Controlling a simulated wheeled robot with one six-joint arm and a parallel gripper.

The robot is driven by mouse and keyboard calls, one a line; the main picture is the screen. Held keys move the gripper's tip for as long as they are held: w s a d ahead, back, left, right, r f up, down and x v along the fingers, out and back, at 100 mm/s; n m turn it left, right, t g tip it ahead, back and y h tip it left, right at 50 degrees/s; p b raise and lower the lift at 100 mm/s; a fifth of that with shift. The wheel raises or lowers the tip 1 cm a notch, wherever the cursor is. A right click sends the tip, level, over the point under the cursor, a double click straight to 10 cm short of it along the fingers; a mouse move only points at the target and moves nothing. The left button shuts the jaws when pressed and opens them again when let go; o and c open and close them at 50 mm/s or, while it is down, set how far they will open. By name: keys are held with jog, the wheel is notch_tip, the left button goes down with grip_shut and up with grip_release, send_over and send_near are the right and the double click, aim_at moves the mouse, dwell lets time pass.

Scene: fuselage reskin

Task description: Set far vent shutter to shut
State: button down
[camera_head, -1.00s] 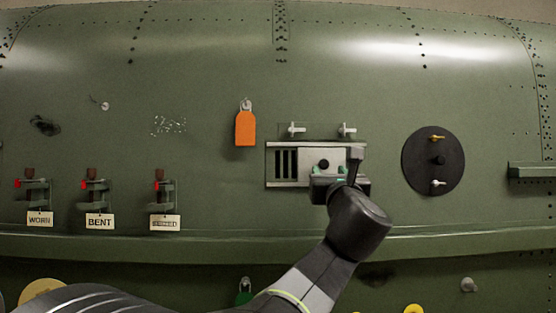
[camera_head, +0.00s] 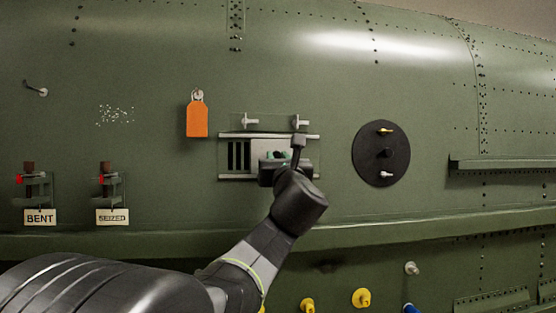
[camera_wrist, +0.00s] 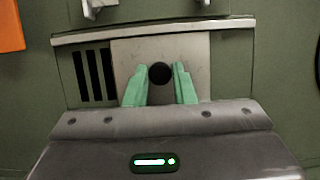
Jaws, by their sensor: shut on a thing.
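The vent shutter (camera_head: 258,147) is a pale grey sliding plate between two rails on the green fuselage. Dark vent slots (camera_head: 238,156) show uncovered to its left. In the wrist view the shutter plate (camera_wrist: 128,58) carries a round black knob (camera_wrist: 160,73), with the dark slots (camera_wrist: 92,75) to the left. My gripper (camera_head: 277,155) is at the shutter. In the wrist view its green fingers (camera_wrist: 160,86) stand on either side of the knob and are shut on it. My gripper hides the lower right part of the vent in the head view.
Two white latches (camera_head: 249,121) sit above the vent. An orange tag (camera_head: 197,118) hangs to its left. A black disc (camera_head: 371,163) with small handles is to its right. A ledge (camera_head: 400,225) runs below. Tagged fittings (camera_head: 107,190) stand at the left.

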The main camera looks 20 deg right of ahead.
jog(key=a+b, duration=0.2)
jog(key=w+a+b, duration=0.1)
jog(key=a+b, duration=0.2)
jog(key=a, duration=0.1)
jog(key=shift+w+a+f+b, duration=0.2)
jog(key=shift+w+b, duration=0.05)
jog(key=shift+b, duration=0.15)
jog(key=shift+w+a+r, duration=0.1)
jog(key=shift+a, duration=0.2)
jog(key=c, duration=1.6)
grip_release()
jog(key=o, duration=0.4)
jog(key=shift+a+r, duration=0.1)
jog(key=shift+a, duration=0.15)
jog(key=shift+c, duration=0.2)
jog(key=shift+d, duration=0.1)
